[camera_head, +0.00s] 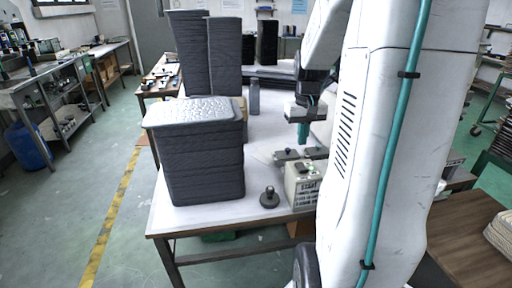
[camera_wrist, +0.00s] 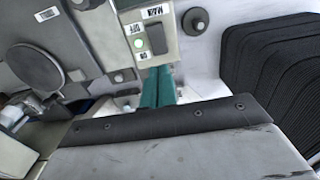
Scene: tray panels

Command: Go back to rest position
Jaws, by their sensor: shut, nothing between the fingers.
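My gripper (camera_head: 303,133) hangs from the white arm at the right of the table in the head view, its teal fingers pointing down. The fingers are together with nothing between them. They hang above the table, behind the pale control box (camera_head: 301,186). In the wrist view, the teal fingers (camera_wrist: 158,86) show just below the control box (camera_wrist: 148,34), which has a green button, a dark rocker switch and the labels MAIN, OFF and ON. Part of the arm hides the table's right side in the head view.
Dark stacked tray panels (camera_head: 203,163) stand at the table's (camera_head: 236,220) front left, with taller stacks (camera_head: 224,57) behind. A small dark round-topped knob (camera_head: 269,197) stands left of the control box. A wooden surface (camera_head: 465,236) lies at right. Floor (camera_head: 60,210) left of the table is clear.

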